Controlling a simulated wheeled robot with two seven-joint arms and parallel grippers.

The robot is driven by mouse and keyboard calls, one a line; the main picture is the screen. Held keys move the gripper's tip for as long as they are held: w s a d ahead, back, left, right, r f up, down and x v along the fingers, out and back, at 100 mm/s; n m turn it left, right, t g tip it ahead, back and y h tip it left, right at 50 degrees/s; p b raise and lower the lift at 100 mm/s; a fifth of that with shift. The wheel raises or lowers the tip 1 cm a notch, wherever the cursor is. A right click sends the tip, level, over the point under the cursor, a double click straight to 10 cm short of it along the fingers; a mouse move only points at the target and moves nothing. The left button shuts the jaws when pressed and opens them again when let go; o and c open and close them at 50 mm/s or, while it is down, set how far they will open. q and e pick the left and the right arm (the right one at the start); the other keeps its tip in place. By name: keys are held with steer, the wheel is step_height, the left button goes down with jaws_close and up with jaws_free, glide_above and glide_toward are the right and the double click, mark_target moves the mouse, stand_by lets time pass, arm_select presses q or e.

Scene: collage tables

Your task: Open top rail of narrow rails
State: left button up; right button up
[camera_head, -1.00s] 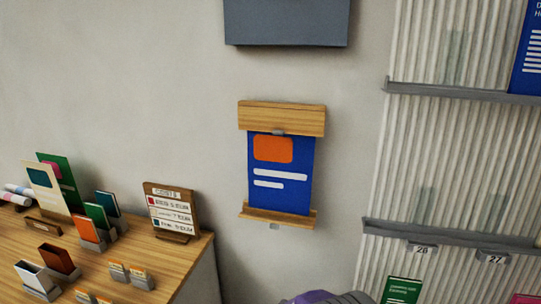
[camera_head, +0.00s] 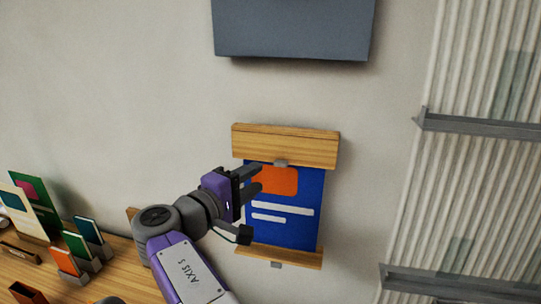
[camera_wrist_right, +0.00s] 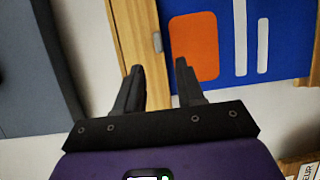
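The narrow rails hang on the wall as a wooden top rail (camera_head: 285,146) and a wooden bottom rail (camera_head: 280,256), with a blue poster (camera_head: 300,225) between them. A small grey tab (camera_head: 281,163) sits under the middle of the top rail. My right gripper (camera_head: 258,176) is open and empty in front of the poster's upper left, just below the top rail. In the right wrist view the top rail (camera_wrist_right: 140,40) runs upright beyond the open fingers (camera_wrist_right: 157,72), with the poster (camera_wrist_right: 245,40) to its right. No contact is visible. My left gripper is not in view.
A grey box-like panel (camera_head: 292,28) is on the wall above the rails. A ribbed panel with grey ledges (camera_head: 475,124) stands at the right. A wooden table (camera_head: 100,268) with cards in stands is at lower left. The wall around the rails is bare.

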mark_target(277, 165)
steer(key=shift+x, duration=3.45)
steer(key=shift+s+d+r, duration=0.1)
steer(key=shift+d, duration=0.05)
steer(key=shift+c, duration=0.4)
jaws_close()
